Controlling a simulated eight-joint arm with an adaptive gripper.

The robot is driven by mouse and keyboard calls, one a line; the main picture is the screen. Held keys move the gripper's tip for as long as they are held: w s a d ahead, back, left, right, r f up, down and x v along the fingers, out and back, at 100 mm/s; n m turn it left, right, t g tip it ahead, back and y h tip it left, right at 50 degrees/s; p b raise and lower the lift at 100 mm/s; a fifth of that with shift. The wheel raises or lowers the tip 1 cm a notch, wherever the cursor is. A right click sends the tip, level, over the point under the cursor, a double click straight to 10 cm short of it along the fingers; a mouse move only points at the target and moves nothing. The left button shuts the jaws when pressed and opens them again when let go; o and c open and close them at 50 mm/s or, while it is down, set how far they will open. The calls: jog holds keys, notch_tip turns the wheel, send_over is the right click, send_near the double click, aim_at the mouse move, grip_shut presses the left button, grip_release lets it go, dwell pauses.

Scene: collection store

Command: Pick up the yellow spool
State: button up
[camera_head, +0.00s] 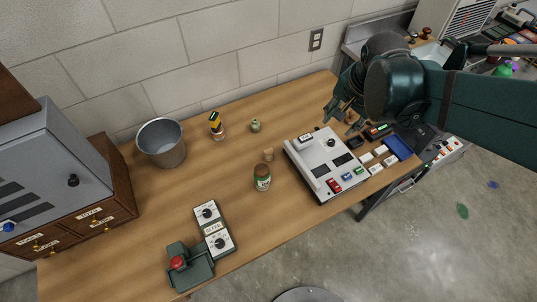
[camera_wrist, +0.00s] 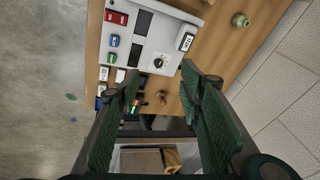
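My gripper (camera_head: 343,107) is at the right end of the wooden table, above the area behind the white control box. In the wrist view its two fingers (camera_wrist: 160,77) are wide apart with nothing held between them. A small brown-orange object (camera_wrist: 162,97) shows between the fingers, lower down on the table; I cannot tell what it is. No thing is clearly a yellow spool.
The white control box (camera_head: 318,152) with coloured switches lies just in front of my gripper. A brown jar (camera_head: 263,177), a small green pot (camera_head: 255,126), a metal bucket (camera_head: 161,143) and a green switch unit (camera_head: 193,265) stand on the table (camera_head: 130,236). The middle of the table is partly clear.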

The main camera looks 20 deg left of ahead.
jog(key=w+a+f+m+g, duration=0.2)
jog(key=w+a+f, duration=0.1)
jog(key=a+f, duration=0.65)
jog(key=m+g+h+b, duration=0.1)
jog(key=m, duration=0.2)
send_over(269, 150)
jog(key=f, duration=1)
jog(key=shift+w+f, duration=0.2)
jog(key=shift+f, duration=0.05)
jog(key=shift+s+a+f, duration=0.1)
jog(key=shift+a+f, duration=0.05)
jog(key=shift+f, duration=0.1)
jog(key=shift+f+b, duration=0.4)
jog(key=shift+f, duration=0.85)
jog(key=shift+s+f+b, duration=0.2)
jog(key=shift+f+b, duration=0.35)
jog(key=shift+f, duration=2.1)
jog(key=shift+c, duration=0.7)
jog(key=c, duration=0.7)
